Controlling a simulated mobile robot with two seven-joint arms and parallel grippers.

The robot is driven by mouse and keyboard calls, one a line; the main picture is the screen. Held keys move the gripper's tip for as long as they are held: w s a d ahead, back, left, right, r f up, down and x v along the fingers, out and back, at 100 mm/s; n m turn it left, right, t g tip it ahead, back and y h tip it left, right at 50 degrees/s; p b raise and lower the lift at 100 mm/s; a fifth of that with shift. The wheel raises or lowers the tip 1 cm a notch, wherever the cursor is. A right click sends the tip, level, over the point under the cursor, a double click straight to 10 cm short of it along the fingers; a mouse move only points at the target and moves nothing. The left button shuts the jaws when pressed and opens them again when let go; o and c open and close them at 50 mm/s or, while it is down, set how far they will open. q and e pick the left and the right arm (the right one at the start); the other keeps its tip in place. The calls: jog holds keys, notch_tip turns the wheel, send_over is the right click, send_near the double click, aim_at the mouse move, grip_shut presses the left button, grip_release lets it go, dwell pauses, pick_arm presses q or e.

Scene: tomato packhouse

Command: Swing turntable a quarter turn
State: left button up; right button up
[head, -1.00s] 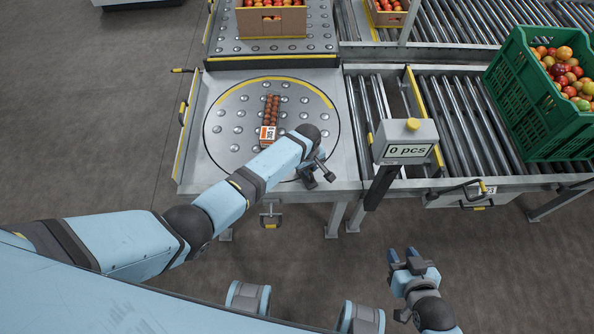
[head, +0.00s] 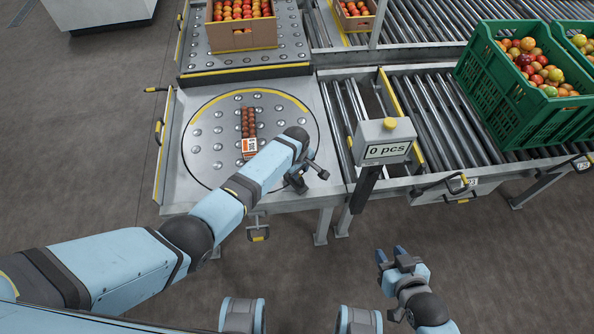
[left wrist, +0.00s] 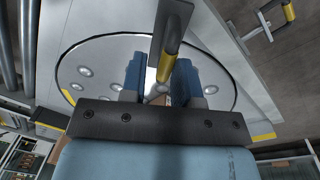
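The turntable (head: 212,150) is a round steel plate with ball studs and a yellow arc along its far rim, set in a grey table. A narrow pack of red tomatoes (head: 248,122) with an orange-and-white label lies near its middle. My left gripper (head: 306,180) is at the turntable's near right rim; my forearm covers part of the plate. In the left wrist view its blue fingers (left wrist: 160,80) stand apart, with a dark, yellow-sleeved handle (left wrist: 168,58) between them. Contact with it cannot be told. My right gripper (head: 391,255) is open and empty above the floor.
A counter post reading "0 pcs" (head: 387,150) stands right of the turntable. Roller conveyors (head: 440,115) run right, carrying green crates (head: 520,110). A cardboard box of tomatoes (head: 242,38) stands behind. The floor (head: 80,170) at the left is clear.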

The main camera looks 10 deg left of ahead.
pick_arm(q)
jog(key=shift+o, duration=0.7)
jog(key=shift+d+f, duration=0.1)
pick_arm(e)
jog(key=shift+w, duration=0.15)
